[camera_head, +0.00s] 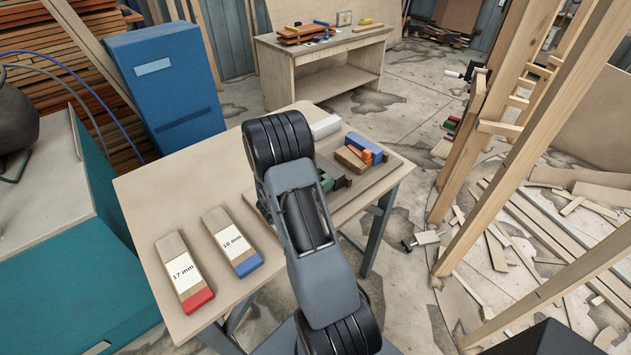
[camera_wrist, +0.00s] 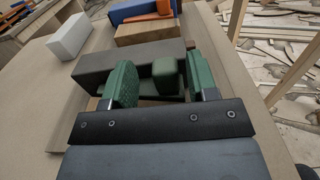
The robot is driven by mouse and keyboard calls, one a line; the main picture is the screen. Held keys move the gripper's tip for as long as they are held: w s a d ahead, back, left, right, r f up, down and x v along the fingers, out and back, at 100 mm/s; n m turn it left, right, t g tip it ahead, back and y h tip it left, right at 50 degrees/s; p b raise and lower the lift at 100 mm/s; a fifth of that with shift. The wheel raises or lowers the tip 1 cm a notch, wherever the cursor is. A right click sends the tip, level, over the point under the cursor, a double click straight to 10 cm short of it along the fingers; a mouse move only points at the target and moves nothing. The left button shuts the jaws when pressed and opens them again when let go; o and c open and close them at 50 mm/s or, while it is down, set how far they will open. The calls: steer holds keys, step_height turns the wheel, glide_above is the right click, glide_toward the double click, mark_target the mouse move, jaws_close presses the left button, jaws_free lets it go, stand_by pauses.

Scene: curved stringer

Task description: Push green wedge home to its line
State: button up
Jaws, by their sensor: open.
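My gripper (camera_wrist: 161,80) is open, with a green pad on each finger, low over the work on the table. A small dark green piece (camera_wrist: 166,76), which looks like the green wedge, stands between the fingers, nearer the right one. It seems apart from the left finger; contact with the right one is unclear. A dark grey block (camera_wrist: 128,62) lies just beyond the fingertips. In the head view my arm covers much of this spot; some green (camera_head: 327,183) shows beside it, wedge or finger pad I cannot tell. No line for the wedge is visible.
Beyond the grey block are a wood block (camera_wrist: 146,31) and a blue and orange clamp-like item (camera_head: 364,148). A white block (camera_head: 325,126) lies behind. Two labelled boards, 17 mm with red end (camera_head: 184,274) and 18 mm with blue end (camera_head: 232,243), lie at the table's left front.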

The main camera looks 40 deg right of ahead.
steer(key=a+b, duration=0.1)
steer(key=a, duration=0.8)
steer(key=w+a+b, duration=0.1)
steer(key=a, duration=0.3)
steer(key=shift+a+b, duration=0.35)
